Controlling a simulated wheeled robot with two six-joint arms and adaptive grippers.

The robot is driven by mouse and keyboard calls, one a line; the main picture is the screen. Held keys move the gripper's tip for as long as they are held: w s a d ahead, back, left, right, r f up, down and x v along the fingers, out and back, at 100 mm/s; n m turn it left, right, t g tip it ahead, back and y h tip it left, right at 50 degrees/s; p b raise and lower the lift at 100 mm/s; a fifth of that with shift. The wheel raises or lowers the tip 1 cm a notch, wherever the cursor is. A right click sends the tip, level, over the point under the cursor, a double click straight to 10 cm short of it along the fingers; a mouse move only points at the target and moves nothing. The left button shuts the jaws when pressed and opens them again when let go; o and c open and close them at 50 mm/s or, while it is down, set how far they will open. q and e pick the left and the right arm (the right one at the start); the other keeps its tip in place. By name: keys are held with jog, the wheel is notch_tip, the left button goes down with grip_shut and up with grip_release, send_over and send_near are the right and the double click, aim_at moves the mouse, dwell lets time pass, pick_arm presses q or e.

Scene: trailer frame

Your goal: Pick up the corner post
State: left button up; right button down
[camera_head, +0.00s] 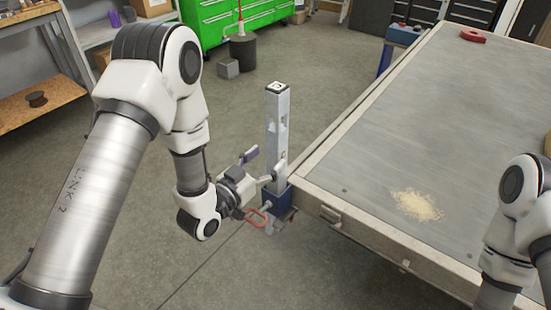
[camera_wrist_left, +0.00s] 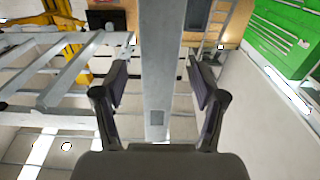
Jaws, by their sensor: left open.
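The corner post (camera_head: 277,120) is a grey square metal column. It stands upright in a blue bracket (camera_head: 276,201) at the near left corner of the trailer bed (camera_head: 375,130). My left gripper (camera_head: 264,164) is beside the lower half of the post, its jaws pointing toward it. In the left wrist view the post (camera_wrist_left: 158,60) runs up the middle between the two fingers of the open gripper (camera_wrist_left: 157,84), with a gap on each side. My right arm shows at the right edge of the head view, but its gripper is out of frame.
A pile of pale shavings (camera_head: 417,205) and a red object (camera_head: 473,35) lie on the trailer bed. A red-orange handle (camera_head: 256,217) sits low by the bracket. A green cabinet (camera_head: 225,22) and a wooden shelf (camera_head: 38,95) stand behind.

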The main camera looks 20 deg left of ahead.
aim_at(277, 86)
pick_arm(q)
jog(key=x, duration=0.4)
jog(key=shift+w+d, duration=0.15)
jog(key=shift+w, duration=0.05)
jog(key=shift+r, duration=0.1)
grip_shut()
notch_tip(277, 86, up, 18)
jog(key=shift+r+p, duration=0.1)
jog(key=shift+p, duration=0.9)
